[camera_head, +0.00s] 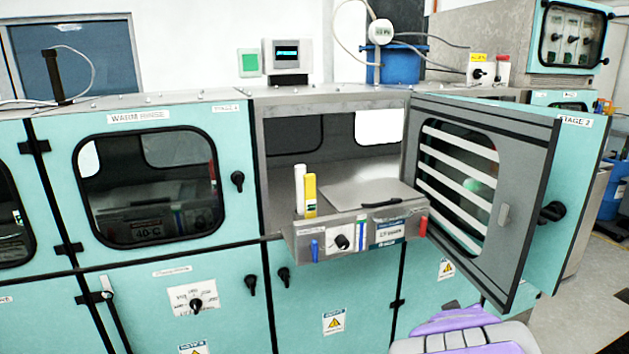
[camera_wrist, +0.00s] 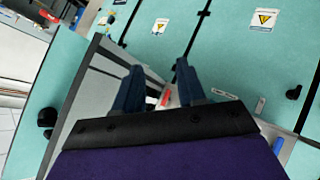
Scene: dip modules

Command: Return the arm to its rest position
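My arm (camera_head: 465,335), with purple and light grey parts, shows at the bottom right of the head view, in front of the lower cabinet panels. Its fingertips cannot be made out there. In the wrist view my gripper (camera_wrist: 158,80) has two dark blue fingers spread apart with nothing held between them. The wrist view looks past the fingers at teal panels and the open door. The far end of the arm is low, below the open door's lower edge in the head view.
The Stage 2 door (camera_head: 520,190) stands swung open at the right, close to my arm. A metal module (camera_head: 350,235) with knobs juts from the open bay. The closed Warm Rinse door (camera_head: 60,170) is at the left. Open floor (camera_head: 590,290) lies at the right.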

